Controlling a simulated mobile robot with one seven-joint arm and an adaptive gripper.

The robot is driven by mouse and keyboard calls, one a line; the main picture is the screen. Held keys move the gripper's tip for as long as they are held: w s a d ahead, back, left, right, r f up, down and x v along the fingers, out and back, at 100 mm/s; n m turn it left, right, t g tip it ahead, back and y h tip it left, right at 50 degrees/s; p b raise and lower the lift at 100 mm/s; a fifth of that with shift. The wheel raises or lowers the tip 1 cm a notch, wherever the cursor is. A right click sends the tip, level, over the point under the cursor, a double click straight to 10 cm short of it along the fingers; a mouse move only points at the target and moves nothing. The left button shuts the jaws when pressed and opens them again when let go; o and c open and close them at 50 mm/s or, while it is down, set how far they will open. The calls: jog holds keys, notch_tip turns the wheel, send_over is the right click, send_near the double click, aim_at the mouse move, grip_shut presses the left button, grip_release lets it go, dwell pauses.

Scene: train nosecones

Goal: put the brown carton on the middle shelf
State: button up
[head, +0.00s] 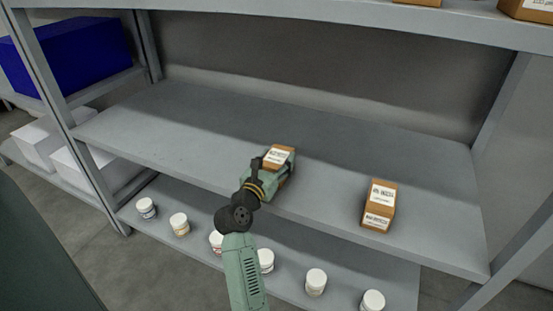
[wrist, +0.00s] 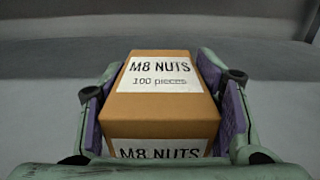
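A brown carton (wrist: 160,107) with a white label reading "M8 NUTS 100 pieces" sits between the two purple finger pads of my gripper (wrist: 163,112) in the wrist view. The pads lie close along both its sides, and the gripper looks shut on it. In the head view the carton (head: 279,155) is at the end of my arm, over the middle shelf (head: 180,125), partly hidden by my gripper (head: 270,175). I cannot tell whether its base touches the shelf.
A second brown carton (head: 379,206) stands on the middle shelf to the right. Several white jars (head: 316,282) line the lower shelf. More cartons (head: 525,8) show on the top shelf. A blue box (head: 70,55) is at the left. The left part of the middle shelf is clear.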

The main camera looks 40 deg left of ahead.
jog(key=o, duration=0.5)
jog(key=shift+c, duration=0.2)
jog(key=shift+r, duration=0.1)
